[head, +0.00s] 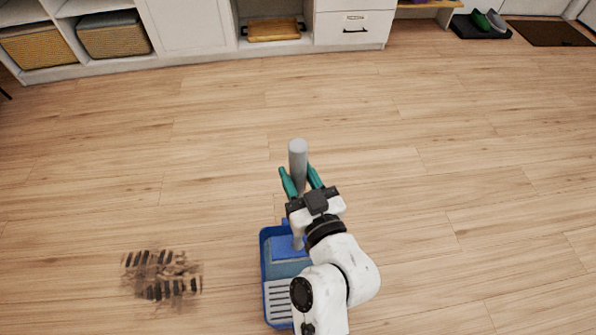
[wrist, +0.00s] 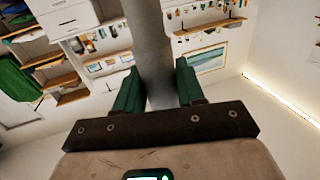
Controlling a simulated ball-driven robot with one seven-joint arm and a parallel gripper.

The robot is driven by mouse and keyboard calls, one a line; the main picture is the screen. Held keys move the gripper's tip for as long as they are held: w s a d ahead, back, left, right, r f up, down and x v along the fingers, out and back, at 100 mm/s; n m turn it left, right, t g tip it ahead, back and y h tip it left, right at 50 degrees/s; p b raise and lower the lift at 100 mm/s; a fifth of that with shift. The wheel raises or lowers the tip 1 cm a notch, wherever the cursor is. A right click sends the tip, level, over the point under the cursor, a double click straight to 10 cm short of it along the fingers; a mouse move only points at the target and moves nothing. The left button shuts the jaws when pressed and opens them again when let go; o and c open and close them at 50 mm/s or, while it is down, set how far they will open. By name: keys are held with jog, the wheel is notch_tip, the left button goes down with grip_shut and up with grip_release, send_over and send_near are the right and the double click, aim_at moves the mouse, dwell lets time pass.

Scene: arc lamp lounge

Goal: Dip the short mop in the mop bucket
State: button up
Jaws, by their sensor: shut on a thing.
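The short mop (head: 298,158) shows as a grey upright handle above my gripper (head: 301,183). My gripper's green fingers are shut on the handle, one on each side. In the wrist view the handle (wrist: 150,50) runs up between the two fingers of my gripper (wrist: 159,85). The blue mop bucket (head: 265,262) stands on the floor directly below my gripper, with a slotted grey-white part at its near end. My arm covers its right side. The mop's lower end is hidden, so I cannot tell whether its head touches the water.
A dark striped dirt patch (head: 162,275) lies on the wooden floor left of the bucket. White cabinets with baskets (head: 113,35) line the back wall. A shoe tray (head: 480,27) and a brown doormat (head: 550,33) are at the far right. The floor between is clear.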

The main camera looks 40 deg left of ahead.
aim_at(303, 163)
notch_tip(303, 163, down, 15)
jog(key=b, duration=1.4)
jog(key=shift+r, duration=0.25)
dwell(0.5)
notch_tip(303, 163, up, 17)
jog(key=p, duration=1.3)
jog(key=shift+p, duration=0.35)
dwell(0.5)
jog(key=shift+r+p, duration=1.65)
jog(key=shift+r, duration=0.3)
jog(key=shift+w+d+f, duration=0.1)
jog(key=shift+d, duration=0.05)
